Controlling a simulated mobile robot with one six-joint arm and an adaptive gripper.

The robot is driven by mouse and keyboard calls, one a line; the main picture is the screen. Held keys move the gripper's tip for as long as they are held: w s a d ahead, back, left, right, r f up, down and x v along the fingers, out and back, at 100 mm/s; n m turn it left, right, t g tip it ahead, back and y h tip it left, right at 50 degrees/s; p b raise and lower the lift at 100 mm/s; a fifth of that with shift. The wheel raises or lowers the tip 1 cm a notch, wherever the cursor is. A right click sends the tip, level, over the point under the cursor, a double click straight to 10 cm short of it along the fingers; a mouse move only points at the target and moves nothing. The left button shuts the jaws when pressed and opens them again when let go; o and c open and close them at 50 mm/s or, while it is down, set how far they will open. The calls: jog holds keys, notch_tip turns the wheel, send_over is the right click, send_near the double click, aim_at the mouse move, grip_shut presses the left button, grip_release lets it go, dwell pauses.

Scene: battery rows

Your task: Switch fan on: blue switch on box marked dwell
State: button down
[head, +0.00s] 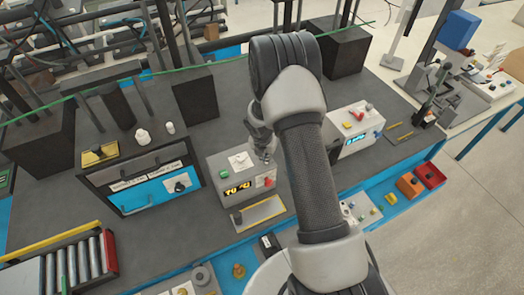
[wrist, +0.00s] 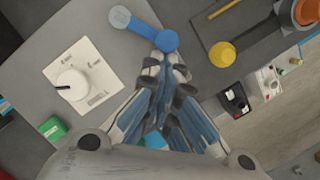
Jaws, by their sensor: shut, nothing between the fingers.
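A blue switch (wrist: 147,30) with a lighter round end shows at the top of the wrist view, on a grey box top. My gripper (wrist: 170,68) is shut and empty, its fingertips close to the darker round end; I cannot tell whether they touch. In the head view my gripper (head: 264,155) is over the grey box (head: 235,192) with a yellow display reading about 70 °C. The blue switch is not visible there. A second grey box (head: 355,137) with a cyan display stands to the right. I cannot read a dwell marking on either.
A white dial plate (wrist: 82,80) and a green button (wrist: 52,129) lie left of my fingers. A blue-fronted dark box (head: 155,190) and a roller rack (head: 75,262) stand left.

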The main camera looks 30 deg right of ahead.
jog(key=shift+d+r, duration=0.1)
jog(key=shift+d, duration=0.1)
jog(key=shift+a, duration=0.1)
jog(key=shift+w+a+p, duration=0.3)
jog(key=shift+w+a, duration=0.15)
jog(key=shift+a, duration=0.1)
